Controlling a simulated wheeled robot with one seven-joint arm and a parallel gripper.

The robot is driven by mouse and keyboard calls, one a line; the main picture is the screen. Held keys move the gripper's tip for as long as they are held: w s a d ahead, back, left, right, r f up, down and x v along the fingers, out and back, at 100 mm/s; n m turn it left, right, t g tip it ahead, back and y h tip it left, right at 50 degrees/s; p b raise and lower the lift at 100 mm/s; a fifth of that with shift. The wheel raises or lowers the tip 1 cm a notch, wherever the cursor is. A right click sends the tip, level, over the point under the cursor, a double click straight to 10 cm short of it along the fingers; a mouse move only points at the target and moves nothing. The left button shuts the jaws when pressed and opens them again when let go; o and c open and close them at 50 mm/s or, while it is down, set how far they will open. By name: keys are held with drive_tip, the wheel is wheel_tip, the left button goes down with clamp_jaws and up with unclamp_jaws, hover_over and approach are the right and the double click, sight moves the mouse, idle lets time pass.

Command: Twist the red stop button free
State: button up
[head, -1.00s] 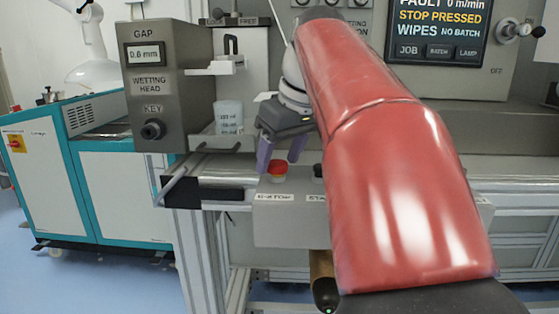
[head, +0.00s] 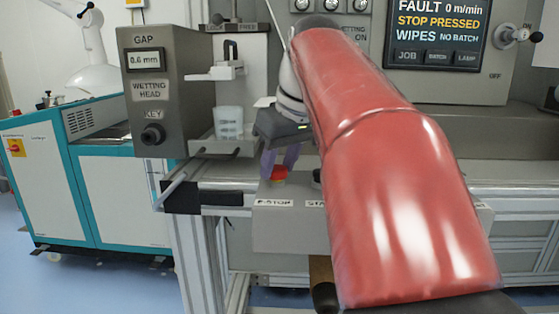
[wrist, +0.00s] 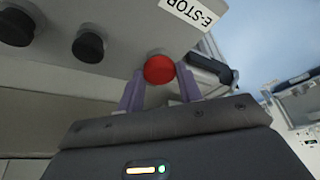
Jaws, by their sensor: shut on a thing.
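The red stop button (head: 278,174) is on the left of a grey control box (head: 300,230), above the label "E-STOP" (head: 274,203). My gripper (head: 279,163) reaches down to it, with its purple fingers at the button's sides. In the wrist view the red cap (wrist: 159,69) sits between the fingertips of my gripper (wrist: 160,80), which is shut on it. The screen (head: 436,32) reads "FAULT", "STOP PRESSED" and "NO BATCH".
Two black buttons (wrist: 88,46) sit beside the stop button on the same box. A black-ended rail (head: 195,197) is left of the box. A white cup (head: 229,122) stands on a shelf behind my gripper, next to the grey gap unit (head: 155,95).

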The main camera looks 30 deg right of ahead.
drive_tip(key=m, duration=0.1)
drive_tip(key=m+h+p, duration=0.1)
drive_tip(key=m, duration=0.1)
drive_tip(key=shift+a+r+m, duration=0.1)
drive_tip(key=shift+a+m, duration=0.1)
drive_tip(key=shift+m, duration=0.1)
drive_tip(key=shift+m+g+h+p, duration=0.3)
drive_tip(key=shift+m+h+p, duration=0.3)
drive_tip(key=shift+m, duration=0.8)
drive_tip(key=o, duration=1)
drive_tip(key=v, duration=0.7)
drive_tip(key=shift+a+r+p, duration=0.2)
drive_tip(key=shift+r+p, duration=0.05)
drive_tip(key=shift+p, duration=0.2)
